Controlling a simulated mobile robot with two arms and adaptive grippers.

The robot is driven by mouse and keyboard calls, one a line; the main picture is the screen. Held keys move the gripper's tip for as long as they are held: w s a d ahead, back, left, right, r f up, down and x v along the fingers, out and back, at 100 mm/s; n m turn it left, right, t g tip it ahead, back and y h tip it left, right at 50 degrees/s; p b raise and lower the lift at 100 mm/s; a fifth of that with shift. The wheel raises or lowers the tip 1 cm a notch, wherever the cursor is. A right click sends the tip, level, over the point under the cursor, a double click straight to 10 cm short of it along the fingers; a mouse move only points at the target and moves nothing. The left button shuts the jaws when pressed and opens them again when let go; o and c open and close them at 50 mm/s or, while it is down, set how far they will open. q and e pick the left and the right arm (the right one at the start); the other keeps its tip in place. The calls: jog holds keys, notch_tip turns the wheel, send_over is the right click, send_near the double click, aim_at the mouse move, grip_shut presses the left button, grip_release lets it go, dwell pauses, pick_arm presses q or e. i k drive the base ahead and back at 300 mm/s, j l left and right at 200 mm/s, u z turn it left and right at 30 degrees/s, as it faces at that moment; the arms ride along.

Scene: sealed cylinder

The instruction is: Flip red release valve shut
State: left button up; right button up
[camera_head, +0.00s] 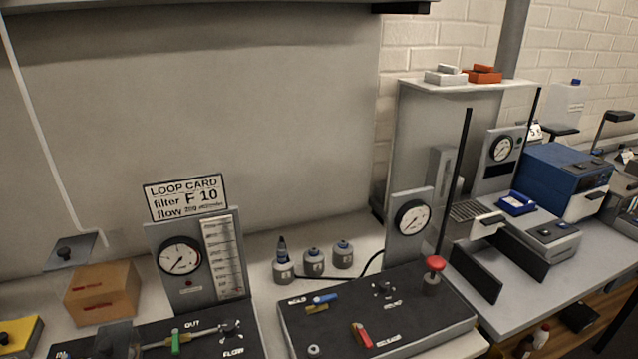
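A red lever handle (361,335) sits on the dark panel (425,318) at the bottom centre-right. A small label, probably reading RELEASE, is to its right. The handle points mostly front to back, slightly slanted; I cannot tell from this whether the valve is open. A blue lever (325,298) with a brass-coloured body lies behind it to the left on the same panel, turned sideways. A red mushroom-shaped knob (434,263) stands upright at the panel's right side. Neither of my grippers is in view.
A gauge (412,217) stands behind the panel. Several small grey canisters (314,263) stand behind its left part. To the left are a second panel with a green lever (175,343), a gauge board (179,257) and a cardboard box (101,293). A blue device (562,178) is at right.

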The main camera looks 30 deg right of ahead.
aim_at(360, 330)
jog(key=l+z, duration=0.15)
jog(key=z, duration=1.25)
